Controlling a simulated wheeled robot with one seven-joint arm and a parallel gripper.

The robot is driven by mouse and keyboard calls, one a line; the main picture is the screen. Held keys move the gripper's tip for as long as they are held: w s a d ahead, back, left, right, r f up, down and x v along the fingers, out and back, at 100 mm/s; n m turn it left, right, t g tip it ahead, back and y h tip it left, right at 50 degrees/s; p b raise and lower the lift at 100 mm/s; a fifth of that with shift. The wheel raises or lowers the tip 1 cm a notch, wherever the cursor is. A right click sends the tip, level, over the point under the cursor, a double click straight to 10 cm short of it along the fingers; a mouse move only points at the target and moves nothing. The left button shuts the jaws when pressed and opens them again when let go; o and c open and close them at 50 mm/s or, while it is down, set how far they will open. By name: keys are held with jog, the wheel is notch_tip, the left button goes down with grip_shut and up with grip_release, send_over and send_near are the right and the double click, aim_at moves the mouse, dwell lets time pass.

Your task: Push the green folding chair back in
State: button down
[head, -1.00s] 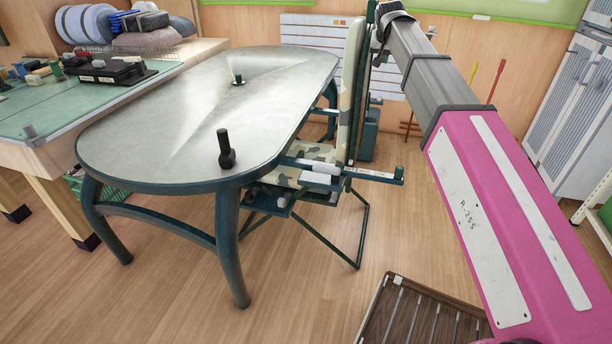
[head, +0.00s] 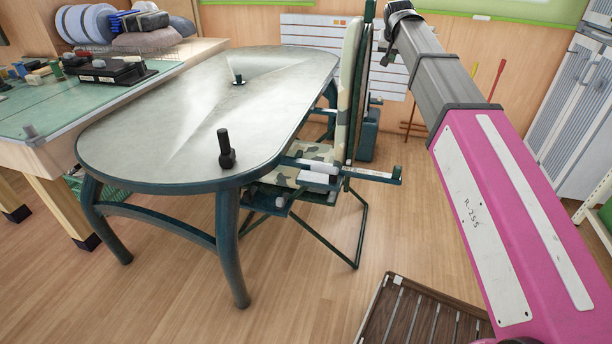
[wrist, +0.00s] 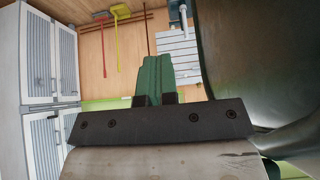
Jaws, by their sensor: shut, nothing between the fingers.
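The green folding chair (head: 349,110) stands at the right side of the oval table, with a camouflage-pattern seat and back and a dark green frame. Its front part is under the tabletop and its back is upright just beyond the table's edge. In the wrist view a dark green panel, apparently the chair's back (wrist: 262,55), fills the right side. My gripper (wrist: 155,62) shows there with green fingers shut together and empty, left of that panel with a visible gap. In the head view my wrist is by the top of the chair back; the fingertips cannot be made out.
The oval table (head: 150,150) has a black peg-like piece (head: 226,150) on it. A slatted brown item (head: 425,315) lies on the floor at the front. White cabinets (head: 580,85) stand at the right.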

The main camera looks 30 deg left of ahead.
notch_tip(320, 180, up, 6)
jog(key=shift+f, duration=0.2)
dwell(0.3)
jog(key=v, duration=1)
jog(key=shift+s+r, duration=0.25)
jog(key=shift+r, duration=0.05)
jog(key=d+f+g+h, duration=0.1)
jog(key=d+f, duration=0.7)
jog(key=f, duration=0.3)
jog(key=d+f+m+g, duration=0.1)
jog(key=d+f, duration=0.7)
jog(key=f, duration=0.3)
jog(key=d+f+g+h, duration=0.1)
jog(key=d+f, duration=0.6)
jog(key=f, duration=0.4)
jog(key=s+d+f+m+g, duration=0.1)
jog(key=s+d+f, duration=0.8)
jog(key=f, duration=0.3)
jog(key=s+d+f+g, duration=0.2)
jog(key=s+d+f, duration=0.7)
jog(key=d+f, duration=0.3)
jog(key=shift+s+f+m+g, duration=0.3)
jog(key=shift+f+m, duration=0.1)
jog(key=shift+f, duration=0.05)
jog(key=shift+d, duration=0.1)
